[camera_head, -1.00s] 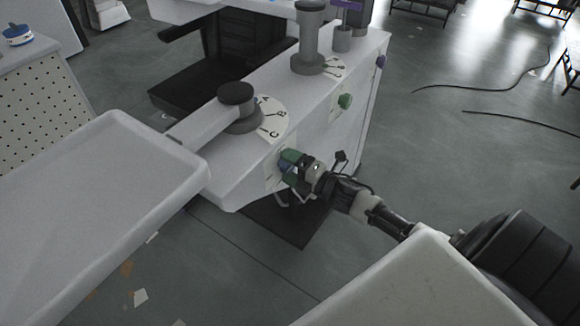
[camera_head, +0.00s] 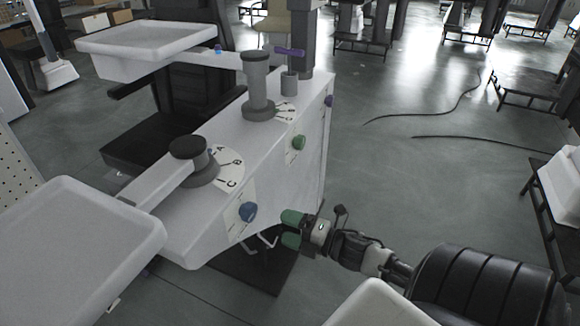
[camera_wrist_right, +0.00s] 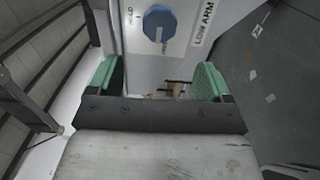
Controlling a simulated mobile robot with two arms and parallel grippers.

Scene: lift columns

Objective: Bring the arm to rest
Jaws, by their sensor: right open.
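My right gripper (camera_head: 291,229) is open and empty, with green finger pads, a little to the right of and below the blue knob (camera_head: 248,212) on the side of the white lift column unit (camera_head: 190,228). In the right wrist view the gripper's two green fingers (camera_wrist_right: 164,80) stand wide apart. The blue knob (camera_wrist_right: 159,23) shows ahead of them, apart from both fingers, on a panel labelled "LOW ARM" with "HOLD" beside the knob. My left gripper is not in view.
A green knob (camera_head: 298,142) sits further along the unit's side. Lettered dials (camera_head: 229,170) lie under the dark pivot on top. White trays (camera_head: 75,250) extend to the left. Cables (camera_head: 440,118) lie on the floor at right, which is otherwise largely open.

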